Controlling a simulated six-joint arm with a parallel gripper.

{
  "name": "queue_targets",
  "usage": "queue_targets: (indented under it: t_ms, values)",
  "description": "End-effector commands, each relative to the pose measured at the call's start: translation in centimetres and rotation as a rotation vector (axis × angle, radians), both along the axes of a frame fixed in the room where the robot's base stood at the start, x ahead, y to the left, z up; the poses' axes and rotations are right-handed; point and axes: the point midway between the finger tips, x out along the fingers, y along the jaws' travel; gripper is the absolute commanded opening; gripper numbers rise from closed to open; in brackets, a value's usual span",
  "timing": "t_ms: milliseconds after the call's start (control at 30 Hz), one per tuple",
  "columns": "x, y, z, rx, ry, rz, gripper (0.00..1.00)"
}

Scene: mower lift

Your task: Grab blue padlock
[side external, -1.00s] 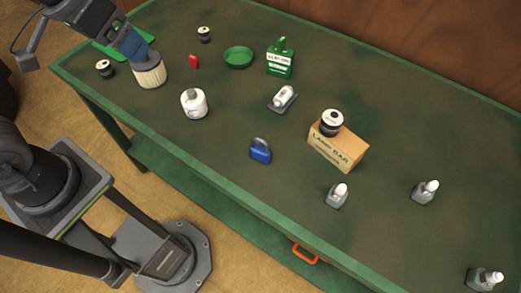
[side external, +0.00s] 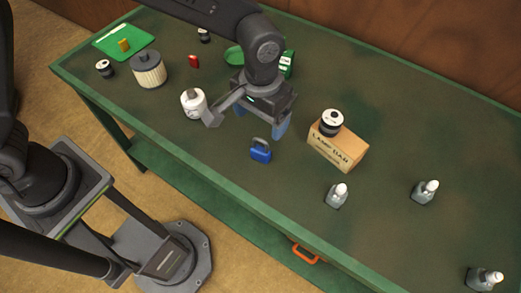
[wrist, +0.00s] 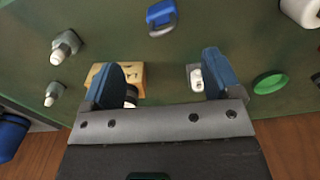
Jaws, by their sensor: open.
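The blue padlock (side external: 260,151) with a grey shackle sits on the green table (side external: 400,120), left of the cardboard box. It also shows in the wrist view (wrist: 161,14) at the top, beyond the fingertips. My gripper (side external: 259,122) is above the table, just behind the padlock in the side view and apart from it. Its two blue fingers are spread, with nothing between them in the wrist view (wrist: 163,60). The padlock is fully visible in the side view.
A cardboard box (side external: 336,151) with a black-and-white can (side external: 331,122) on it stands right of my gripper. Table space in front of the padlock is clear.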

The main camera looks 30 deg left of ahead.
Motion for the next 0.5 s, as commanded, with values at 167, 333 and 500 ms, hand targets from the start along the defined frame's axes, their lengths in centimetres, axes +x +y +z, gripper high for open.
queue_targets:
  t_ms: [167, 333, 500]
  values:
    - [-0.1, 0.1, -3.7, 0.002, 0.004, 0.000, 0.84]
    - [0.0, 0.1, -5.8, 0.001, 0.002, 0.000, 0.84]
    - [0.1, 0.2, -6.8, 0.001, 0.002, 0.000, 0.84]
